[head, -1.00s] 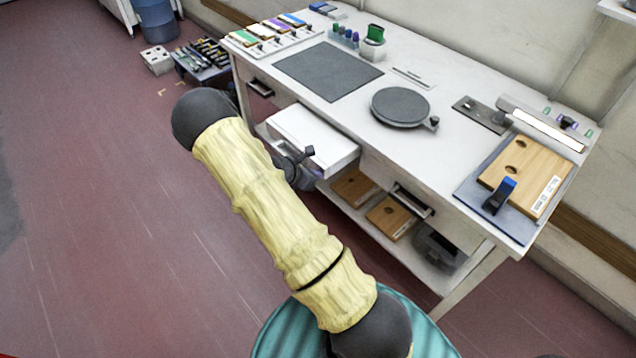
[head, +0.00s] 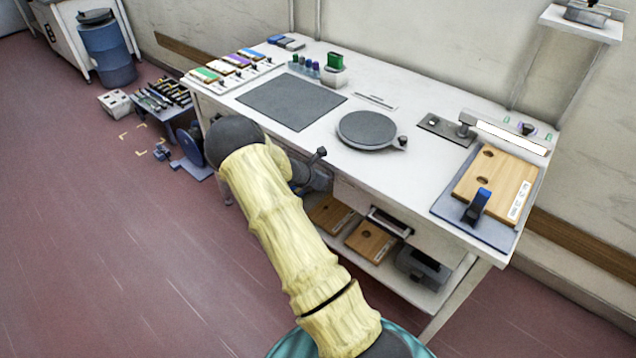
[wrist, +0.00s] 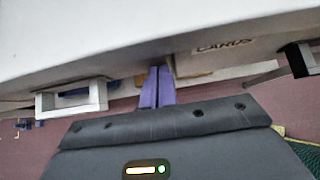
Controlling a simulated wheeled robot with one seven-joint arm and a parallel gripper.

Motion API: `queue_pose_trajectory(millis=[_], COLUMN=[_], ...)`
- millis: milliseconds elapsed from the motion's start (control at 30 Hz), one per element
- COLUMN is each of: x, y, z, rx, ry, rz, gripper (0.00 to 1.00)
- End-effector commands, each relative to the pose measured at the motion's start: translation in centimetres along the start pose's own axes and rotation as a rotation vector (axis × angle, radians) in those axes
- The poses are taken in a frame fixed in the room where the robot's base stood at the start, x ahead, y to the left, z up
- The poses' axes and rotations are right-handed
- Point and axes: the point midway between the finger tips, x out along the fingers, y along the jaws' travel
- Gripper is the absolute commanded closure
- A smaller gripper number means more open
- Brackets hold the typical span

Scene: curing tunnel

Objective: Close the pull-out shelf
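The white pull-out shelf no longer juts out from the bench in the head view; its place under the front edge is mostly behind my arm. In the wrist view, a pale front panel with dark lettering (wrist: 225,47) lies just beyond my gripper (wrist: 157,72); I cannot tell for sure that it is the shelf's front. The two purple fingers are together, with nothing visible between them. Their tips are at or very near the bench front; contact is unclear. In the head view my fingers are hidden behind my arm.
The white workbench (head: 385,168) carries a grey mat (head: 292,101), a round turntable (head: 371,129) and a wooden board (head: 494,184) in a fixture. A drawer handle (head: 390,222) projects at right. Wooden boards lie on the lower shelf.

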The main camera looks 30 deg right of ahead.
Motion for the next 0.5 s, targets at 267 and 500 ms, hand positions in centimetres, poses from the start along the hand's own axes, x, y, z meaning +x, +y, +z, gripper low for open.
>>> queue_pose_trajectory(millis=[267, 500], x=[0.4, 0.32], y=[-0.24, -0.32], z=[0.78, 0.83], rx=[0.005, 0.007], ry=[-0.011, -0.015], rz=[-0.005, -0.007], gripper=[1.0, 1.0])
